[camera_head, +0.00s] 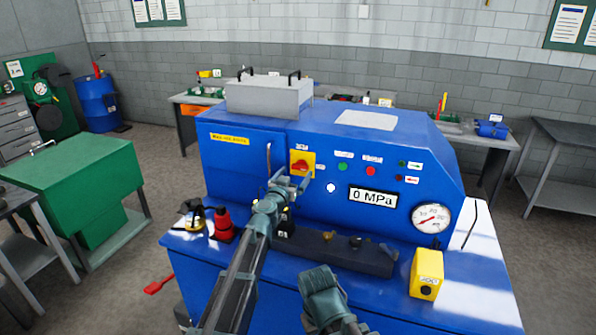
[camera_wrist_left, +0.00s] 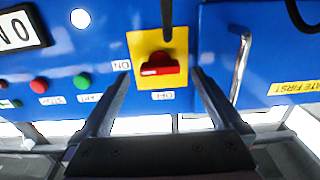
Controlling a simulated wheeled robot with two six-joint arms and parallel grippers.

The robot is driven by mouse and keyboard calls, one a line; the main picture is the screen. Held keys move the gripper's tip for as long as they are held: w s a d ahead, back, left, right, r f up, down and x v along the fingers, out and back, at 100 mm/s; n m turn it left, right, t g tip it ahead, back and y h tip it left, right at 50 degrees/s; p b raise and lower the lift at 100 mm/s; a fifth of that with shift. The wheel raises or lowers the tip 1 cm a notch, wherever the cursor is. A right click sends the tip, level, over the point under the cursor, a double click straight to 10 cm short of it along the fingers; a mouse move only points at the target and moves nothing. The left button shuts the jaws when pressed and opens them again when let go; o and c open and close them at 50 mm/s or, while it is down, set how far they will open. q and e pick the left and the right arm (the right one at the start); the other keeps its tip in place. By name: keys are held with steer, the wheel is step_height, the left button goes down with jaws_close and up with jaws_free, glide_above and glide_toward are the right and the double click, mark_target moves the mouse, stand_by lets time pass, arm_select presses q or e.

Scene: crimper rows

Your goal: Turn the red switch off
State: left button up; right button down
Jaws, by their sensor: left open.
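The red switch (camera_head: 299,167) is a rotary knob on a yellow plate on the front of the blue machine (camera_head: 375,160). In the left wrist view the red switch (camera_wrist_left: 160,66) lies with its bar horizontal, in line with the ON label (camera_wrist_left: 121,65); the OFF label (camera_wrist_left: 163,96) is below the plate. That view is upside down. My left gripper (camera_head: 290,184) is open and empty, just in front of the switch. Its fingers show in the wrist view (camera_wrist_left: 155,95) either side of the plate's lower part, apart from the knob. My right gripper's fingers do not show.
A display (camera_head: 373,197) reads 0 MPa beside a round gauge (camera_head: 431,218). A vertical handle (camera_wrist_left: 240,68) is near the switch. On the ledge are a red bottle-like item (camera_head: 222,226), a dark bar (camera_head: 335,250) and a yellow box (camera_head: 426,274).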

mark_target(299, 169)
arm_select(q)
steer(key=shift+x, duration=1.55)
steer(key=shift+c, duration=0.2)
steer(key=c, duration=1.3)
steer(key=shift+c, duration=0.2)
